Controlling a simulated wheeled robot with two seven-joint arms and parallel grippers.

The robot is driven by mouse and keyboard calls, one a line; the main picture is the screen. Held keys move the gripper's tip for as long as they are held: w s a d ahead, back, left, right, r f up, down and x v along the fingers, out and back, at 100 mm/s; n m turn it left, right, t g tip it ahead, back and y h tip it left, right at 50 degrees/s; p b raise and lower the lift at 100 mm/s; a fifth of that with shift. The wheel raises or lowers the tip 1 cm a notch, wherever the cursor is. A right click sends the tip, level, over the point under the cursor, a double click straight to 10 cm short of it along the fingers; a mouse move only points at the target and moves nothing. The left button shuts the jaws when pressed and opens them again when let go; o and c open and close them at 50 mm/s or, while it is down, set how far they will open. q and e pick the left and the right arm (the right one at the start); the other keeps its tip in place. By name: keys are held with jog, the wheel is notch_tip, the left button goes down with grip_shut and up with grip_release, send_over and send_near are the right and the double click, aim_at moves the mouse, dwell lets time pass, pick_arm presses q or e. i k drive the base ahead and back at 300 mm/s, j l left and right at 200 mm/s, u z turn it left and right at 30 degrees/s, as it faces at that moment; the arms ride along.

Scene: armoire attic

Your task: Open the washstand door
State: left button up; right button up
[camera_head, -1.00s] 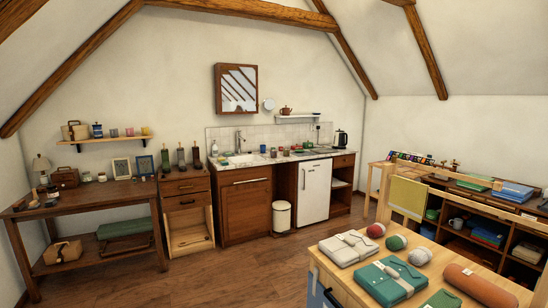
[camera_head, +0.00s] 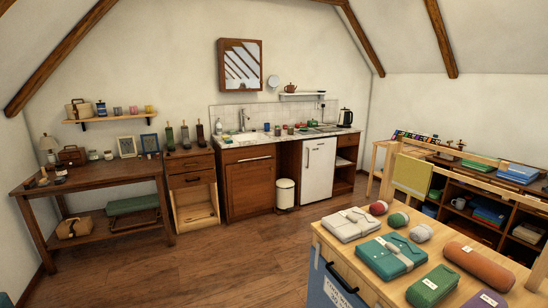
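The washstand is the brown wooden cabinet under the sink, in the middle of the far wall. Its panelled door (camera_head: 250,188) appears shut. A pale horizontal bar handle (camera_head: 255,159) runs along the top of the door. A sink with a tap (camera_head: 242,120) is set in the counter above. Neither of my grippers shows in the head view.
A small wooden drawer unit (camera_head: 190,181) stands left of the washstand, a white bin (camera_head: 285,193) and white fridge (camera_head: 319,170) right. A long side table (camera_head: 95,177) is at left. A packed worktable (camera_head: 352,262) fills the front right. The central floor (camera_head: 225,260) is clear.

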aim_at(251, 185)
jog(key=i+j+u, duration=0.3)
jog(key=i+u, duration=0.15)
jog(key=i, duration=0.45)
jog(key=i+u, duration=0.4)
jog(key=i, duration=0.5)
jog(key=i+l+z, duration=0.1)
jog(key=i+z, duration=0.15)
jog(key=i, duration=0.25)
jog(key=i+z, duration=0.3)
jog(key=i, duration=0.25)
jog(key=i+j+z, duration=0.1)
jog(key=i+z, duration=0.15)
jog(key=i, duration=0.25)
jog(key=i+j+z, duration=0.25)
jog(key=i, duration=0.25)
